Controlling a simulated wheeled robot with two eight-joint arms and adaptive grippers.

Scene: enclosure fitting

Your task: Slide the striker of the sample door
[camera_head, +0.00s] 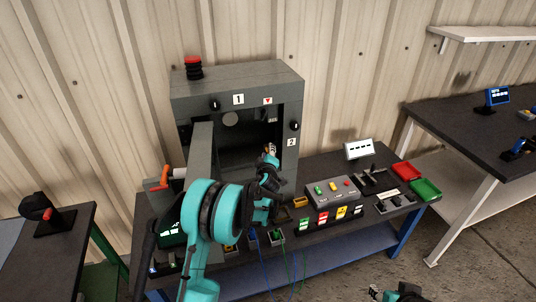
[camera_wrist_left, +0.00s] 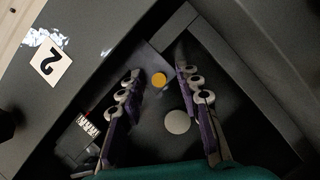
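The grey enclosure (camera_head: 185,95) stands on the bench with its front open. Its door (camera_head: 201,150) is swung out at the left and carries an orange handle (camera_head: 160,179). I cannot make out the striker for certain. My left gripper (camera_head: 270,151) is at the right part of the enclosure's opening. In the left wrist view my left gripper (camera_wrist_left: 158,68) is open, with nothing between its fingers.
A label 2 (camera_head: 292,141) marks the enclosure's right front post. A red stacked light (camera_head: 193,67) sits on top. A button box (camera_head: 332,190), a red tray (camera_head: 406,171) and a green tray (camera_head: 426,189) are on the right of the bench.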

